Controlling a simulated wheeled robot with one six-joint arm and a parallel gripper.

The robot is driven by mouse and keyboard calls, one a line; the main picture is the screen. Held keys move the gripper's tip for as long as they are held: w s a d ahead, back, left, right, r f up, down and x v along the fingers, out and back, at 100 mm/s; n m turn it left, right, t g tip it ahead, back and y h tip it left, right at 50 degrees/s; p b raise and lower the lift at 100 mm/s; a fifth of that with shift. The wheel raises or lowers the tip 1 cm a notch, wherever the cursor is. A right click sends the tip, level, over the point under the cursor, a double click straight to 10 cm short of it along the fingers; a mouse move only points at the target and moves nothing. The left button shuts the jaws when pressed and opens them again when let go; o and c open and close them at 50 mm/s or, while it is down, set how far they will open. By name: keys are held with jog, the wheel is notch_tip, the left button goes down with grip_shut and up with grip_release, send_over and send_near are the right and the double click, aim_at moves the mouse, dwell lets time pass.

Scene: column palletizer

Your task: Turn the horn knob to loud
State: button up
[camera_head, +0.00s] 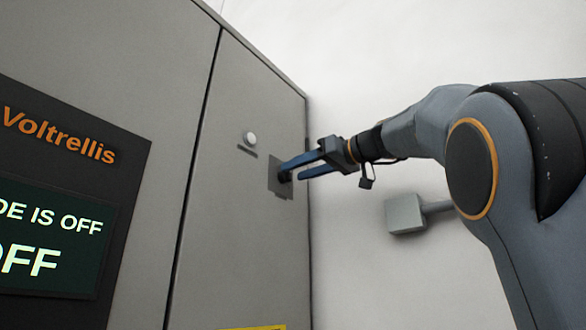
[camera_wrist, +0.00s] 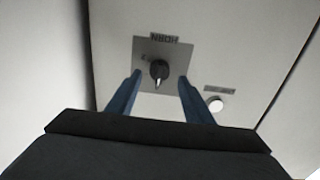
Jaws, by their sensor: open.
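The horn knob (camera_wrist: 159,71) is a small black knob with a pale pointer line, on a grey square plate (camera_wrist: 184,49) labelled HORN, upside down in the wrist view. The pointer line faces the bottom of that view; the position marks are too small to read. In the head view the plate (camera_head: 274,177) is on the cabinet front near its right edge, and the knob (camera_head: 285,176) is partly hidden by a finger. My gripper (camera_wrist: 158,78) is open, its blue fingers on either side of the knob with gaps visible. It also shows in the head view (camera_head: 291,172).
A round white button (camera_head: 250,139) with a label strip sits up and left of the plate. A dark panel (camera_head: 128,165) marked Voltrellis, with a lit screen (camera_head: 60,246), is at the left. A grey box (camera_head: 405,214) is on the wall at right, below my arm.

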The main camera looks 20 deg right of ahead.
aim_at(286, 176)
jog(key=shift+p+x, duration=0.45)
jog(key=shift+x, duration=0.95)
jog(key=c, duration=1)
